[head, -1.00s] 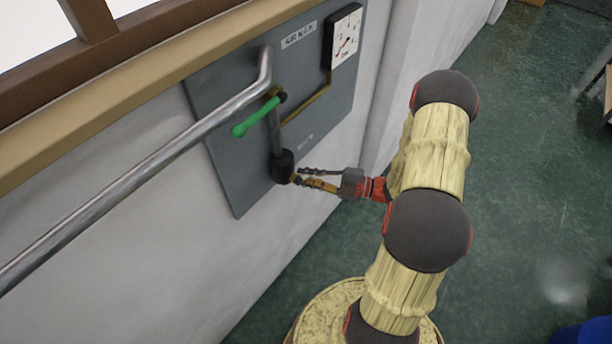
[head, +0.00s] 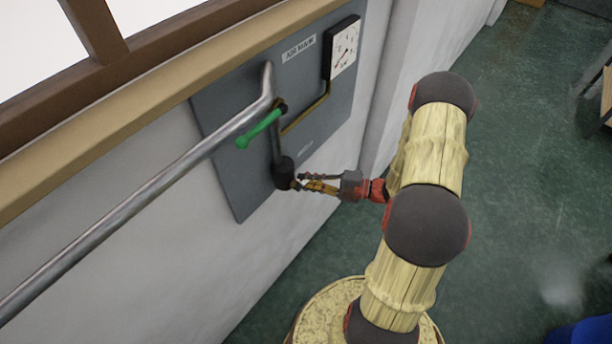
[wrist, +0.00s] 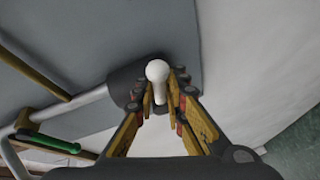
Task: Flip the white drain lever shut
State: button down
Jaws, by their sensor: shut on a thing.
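The white drain lever (wrist: 158,80) shows in the wrist view as a round white knob on a short stem. It sticks out from a dark drain fitting (wrist: 128,88) at the foot of a pipe. In the head view the fitting (head: 284,172) is at the lower part of the grey panel, and the lever itself cannot be made out there. My gripper (wrist: 161,92) has a finger on each side of the lever stem and is shut on it. In the head view my gripper (head: 301,184) reaches the fitting from the right.
A green-handled lever (head: 262,128) sits above on the grey panel (head: 225,125), by a bent metal pipe (head: 150,182). A dial gauge (head: 344,48) and an "AIR MAIN" label (head: 299,48) are higher up. Open green floor (head: 530,180) lies to the right.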

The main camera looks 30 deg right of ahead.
jog(key=shift+r+n+h+p, duration=0.35)
jog(key=shift+n+p, duration=0.25)
jog(key=shift+p, duration=0.5)
jog(key=shift+f, duration=0.15)
jog(key=shift+s, duration=0.1)
jog(key=c, duration=1.8)
grip_release()
jog(key=shift+c, duration=0.2)
jog(key=shift+d, duration=0.1)
jog(key=v, duration=1.2)
jog(key=shift+r, duration=0.25)
jog(key=shift+c, duration=0.3)
